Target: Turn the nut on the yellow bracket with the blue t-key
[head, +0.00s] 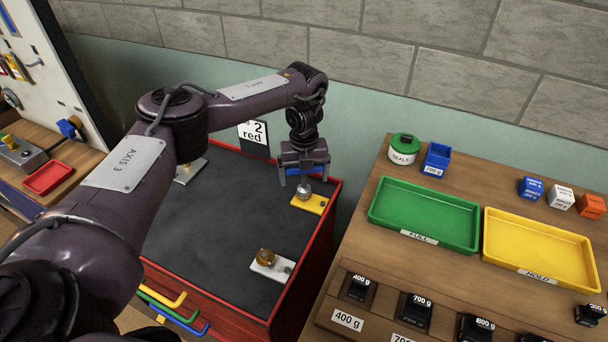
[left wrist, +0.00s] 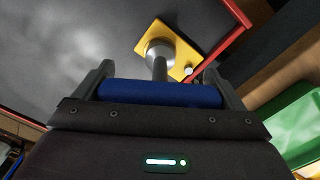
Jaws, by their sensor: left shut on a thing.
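My left gripper (head: 303,172) is shut on the blue handle of the t-key (head: 291,171), above the far right corner of the dark bench top. In the left wrist view the blue t-key (left wrist: 160,93) lies crosswise between the fingers of the left gripper (left wrist: 155,88). Its grey shaft points to the yellow bracket (head: 316,205), and its wider socket end is over the bracket, covering the nut. The yellow bracket also shows in the left wrist view (left wrist: 150,37). I cannot tell how far the socket is seated. My right gripper is not in view.
A white bracket with a brass nut (head: 265,257) is nearer on the red-edged bench top (head: 205,240); another bracket (head: 187,172) is partly behind my arm. A "2 red" sign (head: 254,135) stands behind. Right, a wooden table carries a green tray (head: 425,212), a yellow tray (head: 540,250) and weights.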

